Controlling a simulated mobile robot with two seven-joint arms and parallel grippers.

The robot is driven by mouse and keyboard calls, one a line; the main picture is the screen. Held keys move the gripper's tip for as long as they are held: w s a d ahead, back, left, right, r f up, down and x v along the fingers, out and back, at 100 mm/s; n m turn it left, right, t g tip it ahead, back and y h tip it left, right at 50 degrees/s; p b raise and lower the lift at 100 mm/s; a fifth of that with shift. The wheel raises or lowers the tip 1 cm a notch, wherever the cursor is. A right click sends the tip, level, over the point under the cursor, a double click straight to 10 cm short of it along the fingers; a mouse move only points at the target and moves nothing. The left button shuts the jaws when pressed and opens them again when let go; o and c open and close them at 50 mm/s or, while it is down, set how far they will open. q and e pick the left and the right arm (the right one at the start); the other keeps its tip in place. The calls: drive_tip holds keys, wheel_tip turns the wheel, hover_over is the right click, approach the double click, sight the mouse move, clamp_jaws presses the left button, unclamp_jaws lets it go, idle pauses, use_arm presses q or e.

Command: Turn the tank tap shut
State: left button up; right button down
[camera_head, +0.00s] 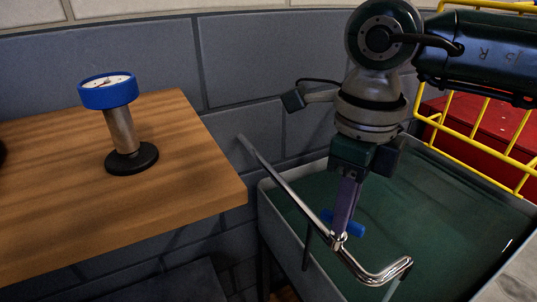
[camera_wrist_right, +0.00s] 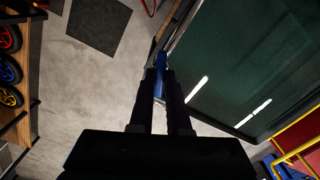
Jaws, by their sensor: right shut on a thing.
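The tank tap is a chrome pipe (camera_head: 285,188) that runs slanting along the tank's near side and ends in a bent spout at the lower right. Its blue handle (camera_head: 356,229) sits partway along the pipe, with its ends showing on either side of my right fingers. My right gripper (camera_head: 344,216) points down from above and is shut on the handle. In the right wrist view, the blue handle (camera_wrist_right: 161,61) shows between the tips of the two dark fingers (camera_wrist_right: 162,76). The fingers hide the handle's middle. My left gripper is not in view.
The tank (camera_head: 470,215) has grey walls and a dark green inside. A yellow wire basket (camera_head: 460,138) and a red box (camera_head: 490,120) stand behind it. On the left, a wooden bench (camera_head: 65,170) holds a blue-rimmed gauge (camera_head: 108,92) on a stand. A grey wall closes the back.

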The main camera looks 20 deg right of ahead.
drive_tip(key=shift+m, duration=2.3)
drive_tip(key=c, duration=0.9)
unclamp_jaws()
drive_tip(key=shift+r, duration=0.1)
wheel_tip(320, 180, up, 10)
drive_tip(key=shift+f, duration=0.1)
drive_tip(key=shift+a, duration=0.1)
